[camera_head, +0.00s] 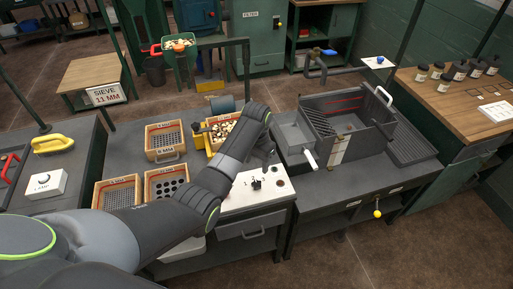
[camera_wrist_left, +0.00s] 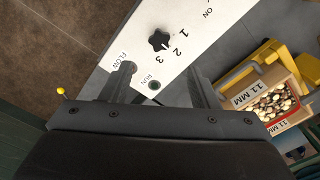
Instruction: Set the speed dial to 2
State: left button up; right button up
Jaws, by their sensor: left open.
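The speed dial is a black lobed knob (camera_wrist_left: 160,40) on a white panel (camera_wrist_left: 185,18) marked 1, 2 and 3 beside it, in the left wrist view. I cannot tell for sure which number it points to. The knob also shows small in the head view (camera_head: 256,184) on the white panel top. My left gripper (camera_wrist_left: 162,72) is open and empty, with its fingers spread over the panel, apart from the dial. In the head view the left gripper (camera_head: 264,157) is above the panel's back edge, partly hidden by my arm. My right gripper is out of view.
Beside the dial on the panel are a FLOW label (camera_wrist_left: 122,60) and a RUN button (camera_wrist_left: 154,85). A grey metal bin (camera_head: 345,115) stands to the right, and wooden sieves (camera_head: 165,141) to the left.

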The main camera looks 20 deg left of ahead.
pick_arm(q)
notch_tip(320, 180, up, 6)
jog(key=shift+r+b, duration=0.2)
jog(key=shift+b, duration=0.25)
jog(key=shift+s+f, duration=0.1)
